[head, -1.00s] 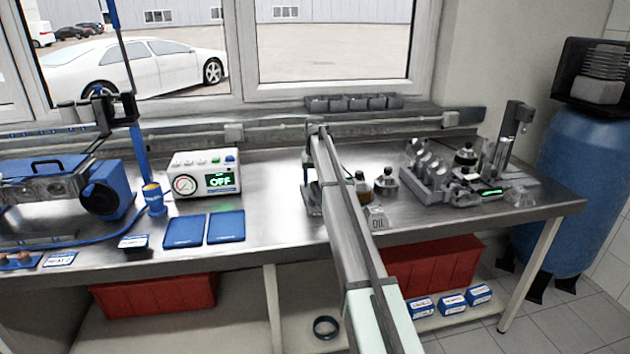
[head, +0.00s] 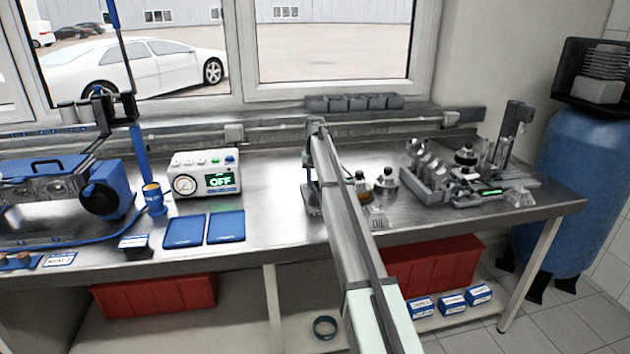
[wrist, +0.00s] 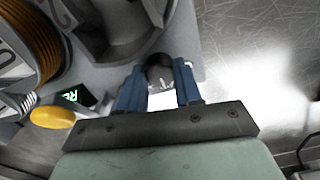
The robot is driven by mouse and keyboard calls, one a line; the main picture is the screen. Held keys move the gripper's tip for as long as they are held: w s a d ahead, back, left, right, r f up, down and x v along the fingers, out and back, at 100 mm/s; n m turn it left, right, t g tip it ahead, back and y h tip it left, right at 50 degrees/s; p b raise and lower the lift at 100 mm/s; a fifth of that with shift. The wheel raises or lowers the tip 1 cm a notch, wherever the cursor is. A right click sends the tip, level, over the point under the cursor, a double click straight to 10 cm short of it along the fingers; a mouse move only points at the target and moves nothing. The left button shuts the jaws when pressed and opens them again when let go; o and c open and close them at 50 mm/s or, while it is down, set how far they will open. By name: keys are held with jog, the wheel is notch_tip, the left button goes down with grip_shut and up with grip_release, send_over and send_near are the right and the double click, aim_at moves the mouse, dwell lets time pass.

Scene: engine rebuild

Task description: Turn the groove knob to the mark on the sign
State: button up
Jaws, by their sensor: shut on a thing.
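In the wrist view, the two blue fingers of my gripper (wrist: 160,92) are closed about a dark rounded knob (wrist: 160,66) on a grey device. I cannot read the knob's angle.
In the wrist view, a copper-coloured coil (wrist: 38,40), a yellow button (wrist: 52,117) and a small green display (wrist: 74,97) lie left of the gripper. In the head view, small bottles (head: 386,180) and a grey rack (head: 428,172) stand right of my arm. Bare bench (head: 272,185) lies left.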

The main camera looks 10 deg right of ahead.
jog(key=n, duration=0.5)
jog(key=shift+n, duration=2.9)
jog(key=o, duration=1)
jog(key=shift+o, duration=0.2)
jog(key=shift+r, duration=0.1)
